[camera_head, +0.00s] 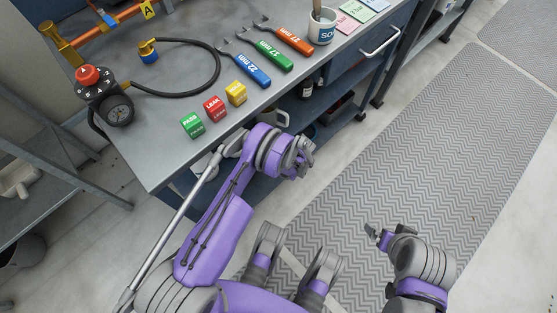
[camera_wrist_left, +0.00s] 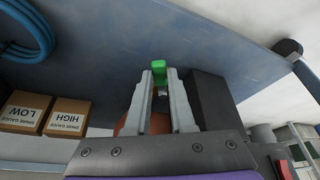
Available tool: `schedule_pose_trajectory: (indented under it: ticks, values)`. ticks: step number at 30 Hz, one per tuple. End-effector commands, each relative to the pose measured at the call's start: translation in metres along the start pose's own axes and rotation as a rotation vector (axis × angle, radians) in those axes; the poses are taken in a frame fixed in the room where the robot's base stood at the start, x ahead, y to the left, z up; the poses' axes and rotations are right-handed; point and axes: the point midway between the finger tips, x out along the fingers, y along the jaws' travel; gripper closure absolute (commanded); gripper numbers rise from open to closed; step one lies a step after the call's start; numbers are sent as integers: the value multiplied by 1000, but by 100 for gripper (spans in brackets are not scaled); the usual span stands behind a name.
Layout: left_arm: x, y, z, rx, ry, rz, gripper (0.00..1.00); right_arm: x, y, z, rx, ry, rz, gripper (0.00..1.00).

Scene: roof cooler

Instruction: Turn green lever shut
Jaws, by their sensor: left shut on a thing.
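In the left wrist view, the green lever (camera_wrist_left: 160,67) shows as a small green block at the tips of my left gripper (camera_wrist_left: 159,78). The two grey fingers are shut on it. A small metal part shows between the fingers just below the green. In the head view my left arm bends over at the bench's front edge; its fingertips and the green lever are hidden there. My right gripper (camera_head: 377,233) hangs over the floor mat, apart from the bench; its finger gap is too small to read.
The bench (camera_head: 175,148) holds green, red and yellow blocks (camera_head: 215,108), several wrenches (camera_head: 287,39), a mug (camera_head: 322,27), and a gauge with a red knob (camera_head: 88,75) and hose. The left wrist view shows spare gauge boxes (camera_wrist_left: 67,118) and a blue hose (camera_wrist_left: 28,30). The mat (camera_head: 420,140) is clear.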

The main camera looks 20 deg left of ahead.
Motion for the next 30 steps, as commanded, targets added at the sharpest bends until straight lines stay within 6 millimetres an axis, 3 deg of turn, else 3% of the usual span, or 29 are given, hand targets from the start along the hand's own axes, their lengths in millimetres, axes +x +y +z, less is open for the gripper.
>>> schedule_pose_trajectory:
  ticks: [10, 11, 15, 25, 30]
  values:
    - [-1, 3, 0, -21, 1, -5, 100, 0, 0, 0, 0, 0, 0, 0]
    - [-1, 3, 0, -21, 1, -6, 74, 0, 0, 0, 0, 0, 0, 0]
    - [-1, 3, 0, -20, 1, -6, 49, 0, 0, 0, 0, 0, 0, 0]
    - [-3, 3, 0, -20, 1, -6, 48, 0, 0, 0, 0, 0, 0, 0]
    - [-22, 3, -1, -18, 1, -6, 48, -4, 0, -1, 0, -1, 0, 0]
